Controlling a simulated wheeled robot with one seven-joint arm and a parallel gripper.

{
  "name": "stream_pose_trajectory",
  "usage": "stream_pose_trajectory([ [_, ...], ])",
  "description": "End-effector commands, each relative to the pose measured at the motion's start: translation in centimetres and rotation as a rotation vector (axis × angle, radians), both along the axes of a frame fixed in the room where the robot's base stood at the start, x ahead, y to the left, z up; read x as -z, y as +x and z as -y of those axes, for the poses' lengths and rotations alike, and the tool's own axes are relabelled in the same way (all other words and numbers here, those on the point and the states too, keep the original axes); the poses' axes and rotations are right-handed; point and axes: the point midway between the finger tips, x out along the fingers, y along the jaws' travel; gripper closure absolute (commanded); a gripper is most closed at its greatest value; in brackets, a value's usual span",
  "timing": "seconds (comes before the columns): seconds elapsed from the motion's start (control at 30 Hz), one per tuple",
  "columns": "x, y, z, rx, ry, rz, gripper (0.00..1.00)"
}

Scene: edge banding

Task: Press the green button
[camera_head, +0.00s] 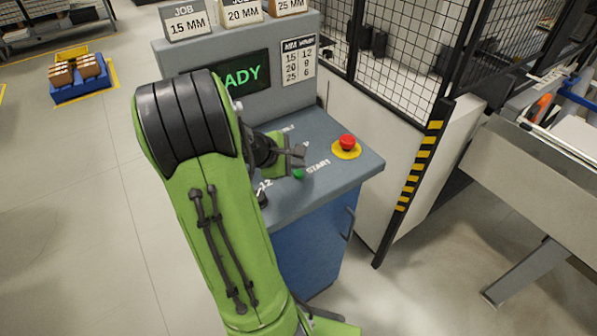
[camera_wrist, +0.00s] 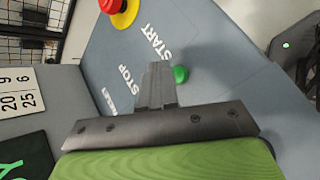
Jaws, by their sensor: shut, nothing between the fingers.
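The green button (camera_head: 298,174) is a small round knob on the grey top of the control console (camera_head: 325,195), beside the word START. My gripper (camera_head: 299,155) is shut and empty, over the console top near the button. In the wrist view my gripper (camera_wrist: 158,72) points at the panel between the STOP and START labels. I cannot tell its height above the panel. My arm hides the left part of the console.
A red emergency button (camera_head: 347,142) on a yellow disc stands at the console's right. A dark knob (camera_head: 262,198) sits at the front. The display (camera_head: 243,77) reads partly "ADY". A mesh fence (camera_head: 400,62) and a striped post (camera_head: 418,165) stand to the right.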

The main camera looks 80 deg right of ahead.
Motion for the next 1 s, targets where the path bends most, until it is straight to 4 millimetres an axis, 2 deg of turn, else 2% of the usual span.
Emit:
stream_pose_trajectory([
  [1.0,1.00,-0.01,-0.01,0.000,0.000,0.000,1.00],
])
